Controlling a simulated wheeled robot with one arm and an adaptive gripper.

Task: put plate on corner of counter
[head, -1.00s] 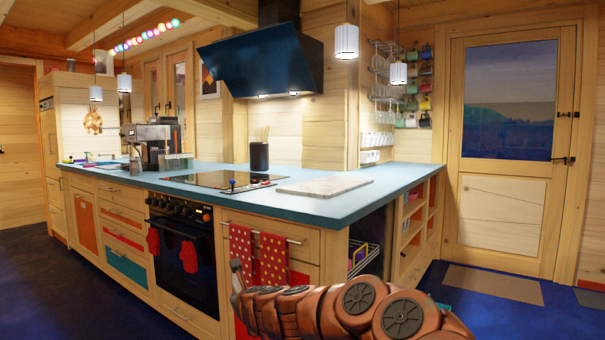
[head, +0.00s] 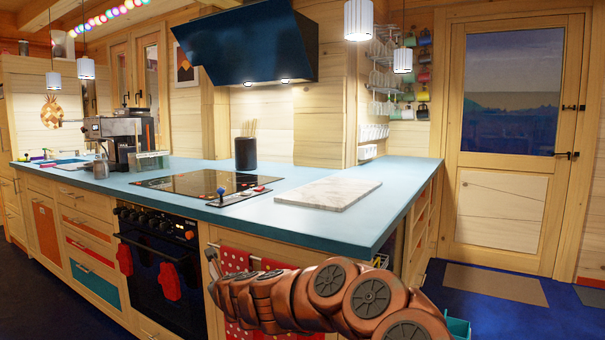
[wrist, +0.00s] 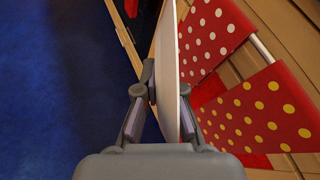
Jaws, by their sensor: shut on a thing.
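A white plate (wrist: 167,62) shows nearly edge-on in the wrist view, upright. My gripper (wrist: 168,100) is shut on its near part, with one finger on each side. Red dotted towels (wrist: 245,110) hang just to the right of the plate. The blue counter (head: 395,215) runs across the head view, with its near corner at the right above my copper-coloured arm. In the head view the plate is not visible, and the gripper cannot be made out clearly beyond my arm.
A marble board (head: 328,193) lies on the counter near the corner. A cooktop (head: 205,184) is to its left, with small coloured items (head: 235,192) at its front edge. The counter strip right of the board is clear. An oven (head: 155,265) is below.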

